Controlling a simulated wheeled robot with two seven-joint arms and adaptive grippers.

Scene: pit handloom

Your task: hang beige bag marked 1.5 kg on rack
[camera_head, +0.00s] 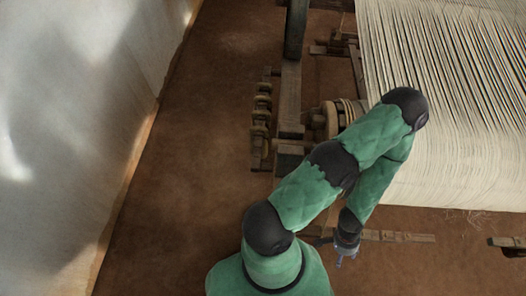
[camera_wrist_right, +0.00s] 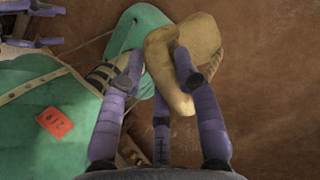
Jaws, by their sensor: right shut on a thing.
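My right gripper (camera_wrist_right: 158,66) is shut on a beige cloth bag (camera_wrist_right: 200,40) in the right wrist view. The bag is pinched between the fingertips and bulges past the right finger; no weight mark shows on it. A green bag (camera_wrist_right: 70,98) with an orange tag (camera_wrist_right: 55,122) lies close to the left finger; the tag's print is unclear. My left gripper (camera_head: 345,256) hangs low at the bottom of the head view, its fingers apart and empty. Purple fingers also show at the top left of the wrist view. The rack is not clearly seen.
The loom with its pale warp threads (camera_head: 440,110) fills the right of the head view. A dark wooden post (camera_head: 295,30) and rollers (camera_head: 262,115) stand left of it. A pale wall (camera_head: 75,120) is at left. Brown floor (camera_head: 205,130) between is clear.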

